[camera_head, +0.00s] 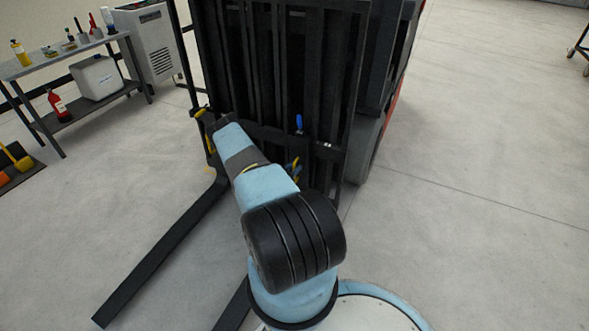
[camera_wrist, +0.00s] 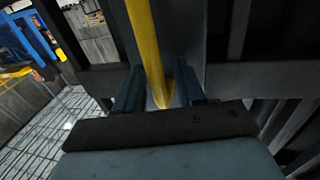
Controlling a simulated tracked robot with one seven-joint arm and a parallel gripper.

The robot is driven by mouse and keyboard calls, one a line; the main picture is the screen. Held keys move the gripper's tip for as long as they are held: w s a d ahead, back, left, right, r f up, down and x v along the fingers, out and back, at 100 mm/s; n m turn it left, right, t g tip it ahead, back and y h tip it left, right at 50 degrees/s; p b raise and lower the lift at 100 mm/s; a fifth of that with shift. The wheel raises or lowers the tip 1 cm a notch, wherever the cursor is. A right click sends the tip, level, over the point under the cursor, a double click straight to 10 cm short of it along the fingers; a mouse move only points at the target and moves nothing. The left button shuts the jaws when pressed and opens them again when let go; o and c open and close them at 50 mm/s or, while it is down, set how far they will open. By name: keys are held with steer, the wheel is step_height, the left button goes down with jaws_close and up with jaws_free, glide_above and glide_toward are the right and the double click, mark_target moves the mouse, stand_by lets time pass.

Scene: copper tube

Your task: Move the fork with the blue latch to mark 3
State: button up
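A blue latch (camera_head: 299,122) stands upright on the carriage (camera_head: 325,151) of a dark lift truck in the head view. One long black fork (camera_head: 165,247) reaches down to the lower left. Only a piece of a second fork (camera_head: 232,308) shows beside my arm, which hides the rest. My gripper (camera_wrist: 160,92) is at the left part of the carriage, mostly hidden in the head view. In the wrist view its fingers stand apart on either side of a yellow bar (camera_wrist: 146,45), with a gap showing. Mark numbers are not readable.
Yellow parts (camera_head: 207,134) show at the carriage's left end, and another yellow piece (camera_head: 295,170) sits beside my arm. The tall mast (camera_head: 285,60) rises behind. A workbench (camera_head: 65,60) with tools stands at the left. The floor on the right is clear.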

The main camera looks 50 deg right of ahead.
jaws_close()
stand_by(0.3)
stand_by(0.3)
